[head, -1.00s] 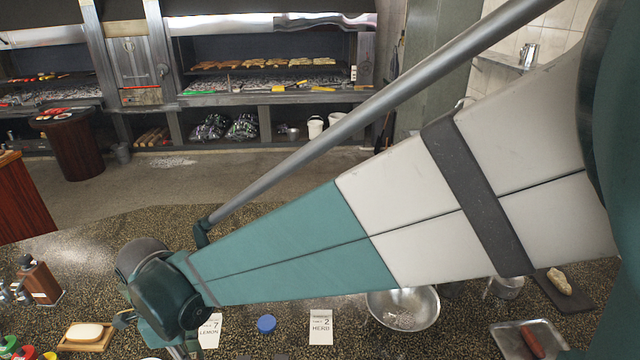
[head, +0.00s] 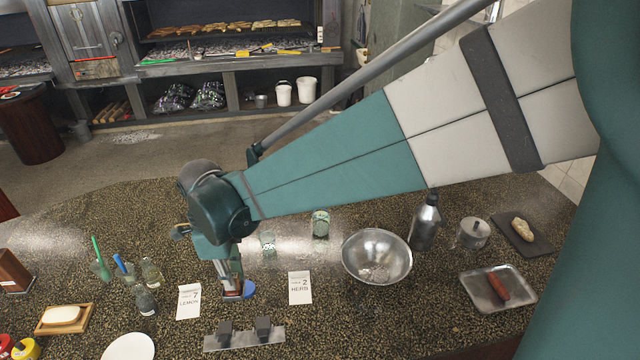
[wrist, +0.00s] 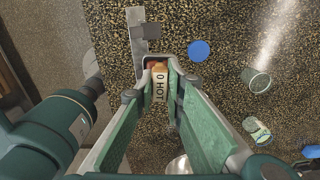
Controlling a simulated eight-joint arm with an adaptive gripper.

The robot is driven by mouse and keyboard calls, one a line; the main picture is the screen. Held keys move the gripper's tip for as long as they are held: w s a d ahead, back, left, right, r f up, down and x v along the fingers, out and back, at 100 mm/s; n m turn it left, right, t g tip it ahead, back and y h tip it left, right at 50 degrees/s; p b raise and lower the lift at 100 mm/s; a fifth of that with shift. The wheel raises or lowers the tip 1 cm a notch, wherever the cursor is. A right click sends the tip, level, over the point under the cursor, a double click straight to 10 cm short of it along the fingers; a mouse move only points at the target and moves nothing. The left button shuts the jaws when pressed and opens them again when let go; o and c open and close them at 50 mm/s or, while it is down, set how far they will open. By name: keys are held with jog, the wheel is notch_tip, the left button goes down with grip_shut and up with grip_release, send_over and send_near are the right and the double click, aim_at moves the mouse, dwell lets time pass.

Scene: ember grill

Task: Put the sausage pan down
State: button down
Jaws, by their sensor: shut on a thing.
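A shallow square metal pan (head: 519,294) with a reddish-brown sausage (head: 498,286) in it rests on the counter at the right of the head view, well apart from my gripper. My gripper (head: 231,292) points down over the counter, between the LEMON card and the HERB card. In the wrist view my gripper (wrist: 158,64) is shut on a small reddish and pale thing (wrist: 160,88) lettered "0 HOT". Its full shape is hidden between the fingers. The sausage pan does not show in the wrist view.
A blue disc (head: 248,289) lies close beside my gripper. A metal strip with dark blocks (head: 245,336) lies in front. The LEMON card (head: 188,302) lies left.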

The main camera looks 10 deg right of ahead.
jog(key=w+d+m, duration=0.2)
jog(key=w+d, duration=0.1)
jog(key=d, duration=0.8)
jog(key=w+d+m, duration=0.2)
jog(key=w+d, duration=0.1)
jog(key=d, duration=0.7)
jog(key=w+d+m, duration=0.2)
jog(key=w+d, duration=0.2)
jog(key=d, duration=0.7)
jog(key=s+d+m+b, duration=0.1)
jog(key=s+d+m, duration=0.3)
jog(key=d, duration=1.2)
jog(key=s+d+m, duration=0.3)
jog(key=s+d, duration=0.2)
jog(key=d, duration=1)
jog(key=shift+n, duration=0.3)
jog(key=shift+f, duration=2.55)
jog(key=shift+f, duration=2.9)
jog(key=shift+f, duration=0.1)
jog(key=shift+f+b, duration=0.3)
jog(key=shift+f, duration=1.7)
